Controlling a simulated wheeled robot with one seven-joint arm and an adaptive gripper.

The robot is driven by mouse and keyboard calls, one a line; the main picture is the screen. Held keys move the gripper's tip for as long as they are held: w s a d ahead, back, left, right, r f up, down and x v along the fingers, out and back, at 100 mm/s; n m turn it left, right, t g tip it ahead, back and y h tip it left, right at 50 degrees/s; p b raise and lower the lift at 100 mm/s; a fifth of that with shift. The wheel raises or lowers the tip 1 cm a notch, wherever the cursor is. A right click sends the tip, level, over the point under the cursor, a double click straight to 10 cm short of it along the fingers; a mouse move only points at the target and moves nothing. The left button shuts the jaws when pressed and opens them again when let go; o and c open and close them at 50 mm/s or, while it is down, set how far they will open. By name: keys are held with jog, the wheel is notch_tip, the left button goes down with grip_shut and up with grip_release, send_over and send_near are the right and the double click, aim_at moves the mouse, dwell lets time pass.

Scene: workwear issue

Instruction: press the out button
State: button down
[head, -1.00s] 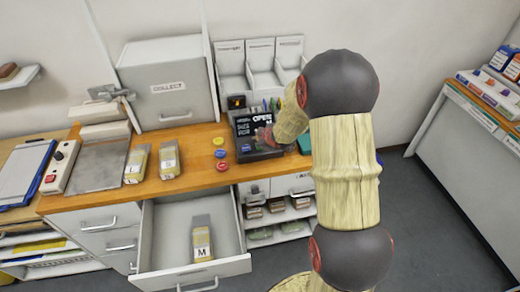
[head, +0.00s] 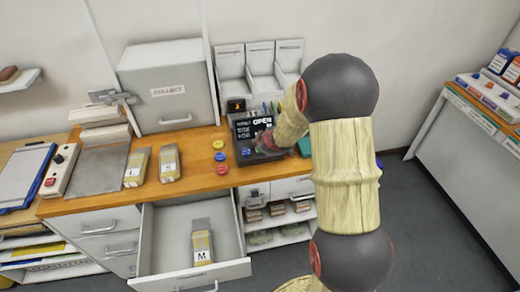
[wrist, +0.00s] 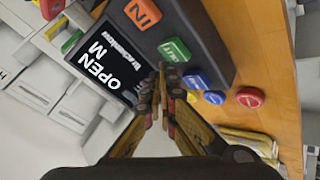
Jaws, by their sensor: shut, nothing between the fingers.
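The dark console (wrist: 205,30) fills the upper middle of the wrist view. It carries an orange IN button (wrist: 143,13), a green button (wrist: 174,49) whose label looks like OUT, and a blue button (wrist: 196,80). Its screen (wrist: 107,60) reads OPEN and M. My gripper (wrist: 166,72) is shut and empty, its tips close to the green button's lower edge; I cannot tell whether they touch it. In the head view, the console's screen (head: 246,130) is partly visible and my arm hides most of the buttons.
Red, yellow and blue discs lie on the wooden counter (head: 200,180) left of the console; the red disc (head: 222,169) is nearest the edge. An open drawer (head: 165,235) holds a pack marked M (head: 203,255). A COLLECT cabinet (head: 168,70) stands behind.

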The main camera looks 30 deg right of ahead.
jog(key=shift+f, duration=0.15)
jog(key=shift+f+b, duration=0.25)
jog(key=shift+b, duration=0.1)
jog(key=shift+f+b, duration=0.4)
jog(key=shift+f, duration=0.2)
dwell(0.9)
jog(key=shift+r, duration=0.1)
jog(key=shift+r+p, duration=0.9)
jog(key=shift+p, duration=0.1)
notch_tip(320, 180, up, 5)
jog(key=p, duration=0.5)
